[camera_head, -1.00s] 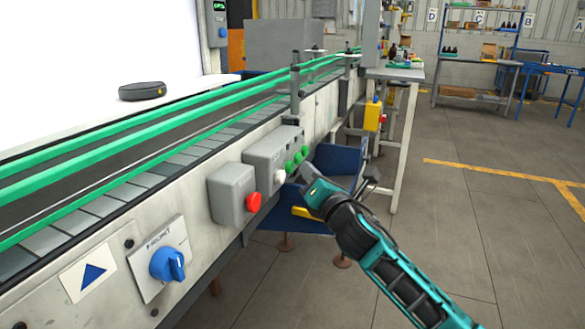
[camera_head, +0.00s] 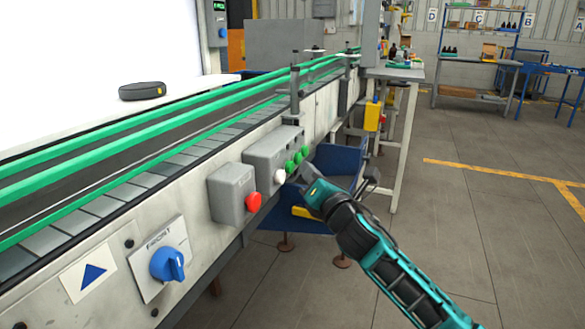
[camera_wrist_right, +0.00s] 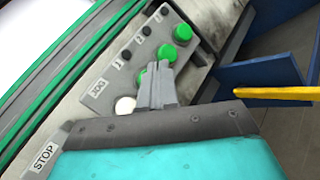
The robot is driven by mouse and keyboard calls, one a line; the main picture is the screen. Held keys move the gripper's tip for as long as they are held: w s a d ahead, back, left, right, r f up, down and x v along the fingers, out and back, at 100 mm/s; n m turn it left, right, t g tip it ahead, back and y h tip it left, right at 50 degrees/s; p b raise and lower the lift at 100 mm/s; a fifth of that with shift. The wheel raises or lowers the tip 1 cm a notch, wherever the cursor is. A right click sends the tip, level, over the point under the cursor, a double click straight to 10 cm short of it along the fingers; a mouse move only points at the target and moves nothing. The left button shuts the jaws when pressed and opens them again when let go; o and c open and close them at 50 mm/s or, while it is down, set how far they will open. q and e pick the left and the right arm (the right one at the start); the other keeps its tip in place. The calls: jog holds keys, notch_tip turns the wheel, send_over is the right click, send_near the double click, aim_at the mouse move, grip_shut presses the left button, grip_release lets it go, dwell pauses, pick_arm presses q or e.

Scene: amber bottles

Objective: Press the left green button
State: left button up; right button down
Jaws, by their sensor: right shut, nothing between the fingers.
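A grey button box (camera_head: 268,152) is on the conveyor's side, with a white button (camera_head: 279,176) and a row of green buttons. The left green button (camera_head: 290,167) is beside the white one in the head view. In the right wrist view, the white button (camera_wrist_right: 125,105), middle green button (camera_wrist_right: 167,53) and far green button (camera_wrist_right: 183,32) show. My right gripper (camera_head: 307,172) is shut and empty close in front of the box. Its fingers (camera_wrist_right: 155,72) partly cover the left green button in the wrist view; I cannot tell whether they touch it. My left gripper is not in view.
A red stop button (camera_head: 253,202) on its own grey box and a blue rotary knob (camera_head: 167,263) are nearer along the conveyor (camera_head: 120,215). A blue bin (camera_head: 338,160) is just beyond my right gripper. The floor at right is clear.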

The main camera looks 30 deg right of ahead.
dwell(0.4)
jog(key=shift+w+a, duration=0.1)
jog(key=shift+w+a, duration=0.2)
jog(key=shift+w, duration=0.05)
